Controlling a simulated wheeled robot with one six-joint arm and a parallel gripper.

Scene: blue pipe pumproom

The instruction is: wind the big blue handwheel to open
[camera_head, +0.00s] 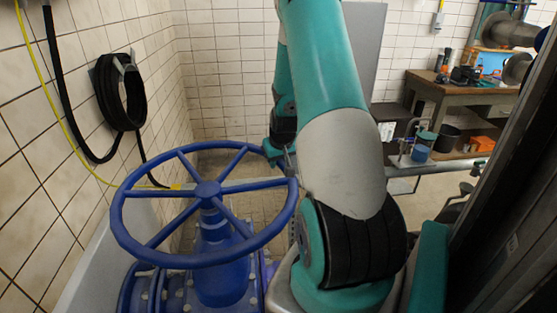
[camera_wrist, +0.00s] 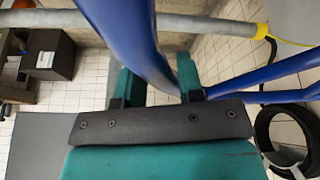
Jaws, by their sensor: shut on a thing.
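The big blue handwheel (camera_head: 122,225) lies roughly level on top of a blue valve body (camera_head: 222,265) at the left of the head view. Its rim (camera_wrist: 128,38) runs between my gripper's two teal fingers in the wrist view, with a blue spoke (camera_wrist: 265,75) to the right. My gripper (camera_wrist: 160,85) is shut on the rim, at the wheel's far right side. In the head view my gripper (camera_head: 287,160) is partly hidden behind my arm.
A grey pipe (camera_wrist: 200,25) passes beyond the wheel. A black coiled hose (camera_head: 122,95) hangs on the tiled wall at left. A wooden workbench (camera_head: 440,90) with tools stands at the back right. A dark upright frame (camera_head: 500,190) is close at the right.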

